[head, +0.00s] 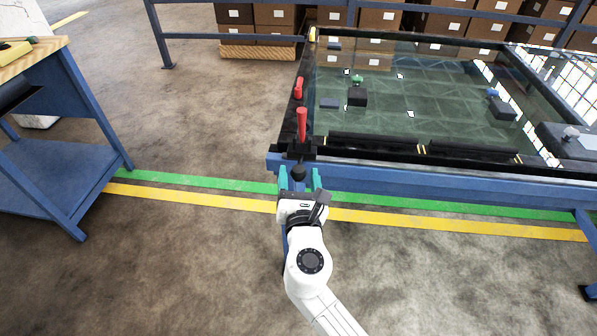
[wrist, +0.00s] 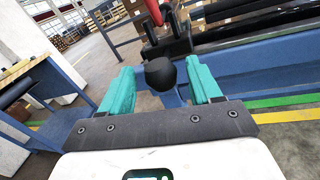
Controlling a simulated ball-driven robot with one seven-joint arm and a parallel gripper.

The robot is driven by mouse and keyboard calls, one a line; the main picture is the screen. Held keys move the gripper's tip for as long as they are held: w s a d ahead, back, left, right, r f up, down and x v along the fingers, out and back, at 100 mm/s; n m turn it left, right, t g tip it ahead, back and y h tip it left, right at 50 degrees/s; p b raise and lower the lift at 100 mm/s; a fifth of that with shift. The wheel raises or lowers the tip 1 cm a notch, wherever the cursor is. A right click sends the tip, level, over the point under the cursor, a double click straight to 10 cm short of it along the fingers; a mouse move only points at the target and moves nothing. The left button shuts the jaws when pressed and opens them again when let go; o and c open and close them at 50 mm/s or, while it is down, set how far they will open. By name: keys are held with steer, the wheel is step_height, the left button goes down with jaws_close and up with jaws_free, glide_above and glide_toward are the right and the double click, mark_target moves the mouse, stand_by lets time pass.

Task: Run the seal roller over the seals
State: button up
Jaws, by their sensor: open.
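My gripper (head: 300,183) is open, with its teal fingers apart at the front left corner of the trolley (head: 440,176). A round black knob (head: 298,171) stands between the fingers; it also shows in the wrist view (wrist: 160,74), with a gap to the finger on each side. Behind it are a black mount and an upright red handle (head: 302,122). Whether the knob belongs to the seal roller I cannot tell. Long black strips (head: 375,143), perhaps the seals, lie along the trolley's near edge with yellow marks between them.
A dark glass panel (head: 425,115) fills the trolley top. On it stand a black block with a green knob (head: 357,93) and one with a blue knob (head: 502,108). A blue workbench (head: 60,180) stands at left. Open floor (head: 180,260) lies between and in front.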

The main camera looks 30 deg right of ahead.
steer(key=shift+x, duration=1)
jaws_close()
